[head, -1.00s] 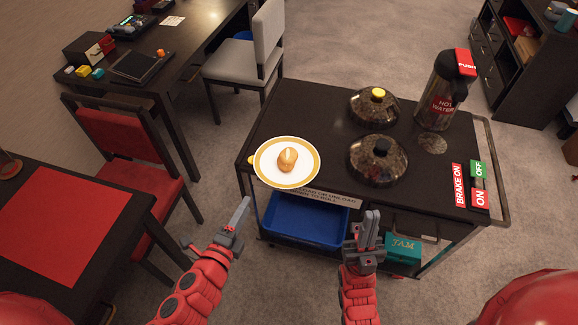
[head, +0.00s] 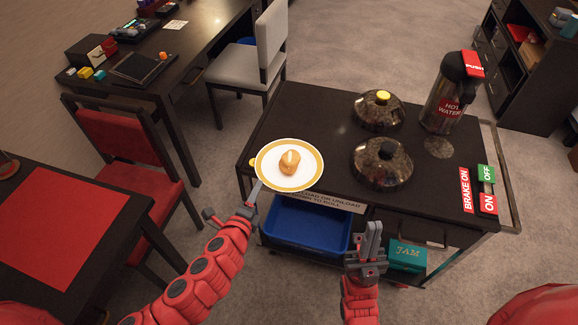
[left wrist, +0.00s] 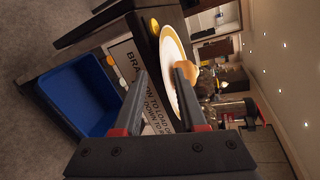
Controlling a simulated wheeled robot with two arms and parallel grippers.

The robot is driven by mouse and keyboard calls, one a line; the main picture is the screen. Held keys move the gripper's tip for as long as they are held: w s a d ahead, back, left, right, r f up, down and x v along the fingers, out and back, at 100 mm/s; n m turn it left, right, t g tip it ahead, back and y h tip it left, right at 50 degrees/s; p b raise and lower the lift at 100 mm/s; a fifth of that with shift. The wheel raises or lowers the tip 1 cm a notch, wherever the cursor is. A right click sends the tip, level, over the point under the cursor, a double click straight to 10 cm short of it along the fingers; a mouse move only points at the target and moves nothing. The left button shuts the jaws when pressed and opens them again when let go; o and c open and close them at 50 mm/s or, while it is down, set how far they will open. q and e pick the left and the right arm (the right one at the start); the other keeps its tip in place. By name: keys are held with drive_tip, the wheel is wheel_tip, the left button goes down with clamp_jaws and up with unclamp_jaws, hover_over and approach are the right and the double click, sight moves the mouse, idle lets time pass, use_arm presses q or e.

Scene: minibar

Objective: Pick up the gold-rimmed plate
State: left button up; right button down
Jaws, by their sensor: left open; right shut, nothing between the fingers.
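The gold-rimmed plate (head: 268,177) lies on the near left corner of the dark cart, with a bread roll (head: 290,162) on it. In the left wrist view the plate (left wrist: 171,60) shows edge-on, with the roll (left wrist: 188,92) partly behind a finger. My left gripper (head: 256,192) is open, with a fingertip at the plate's near left rim. I cannot tell whether it touches the plate. In the left wrist view the two fingers (left wrist: 160,85) are apart, one on each side of the plate's near edge in the picture. My right gripper (head: 371,240) is shut and empty, in front of the cart.
The cart (head: 325,120) also holds two dark domed lids (head: 382,168) (head: 378,112) and a hot water flask (head: 450,95). A blue bin (head: 305,228) sits below the cart's top. A red chair (head: 125,160) stands left. A teal jam box (head: 407,256) is below right.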

sight(261, 179)
use_arm(q)
drive_tip(key=x, duration=0.3)
drive_tip(key=p+x, duration=0.1)
drive_tip(key=shift+w+r, duration=0.2)
drive_tip(key=shift+w, duration=0.3)
drive_tip(key=shift+w+d+f, duration=0.15)
drive_tip(key=shift+w+f, duration=0.1)
drive_tip(key=shift+w, duration=0.2)
drive_tip(key=shift+c, duration=0.2)
clamp_jaws()
idle(0.6)
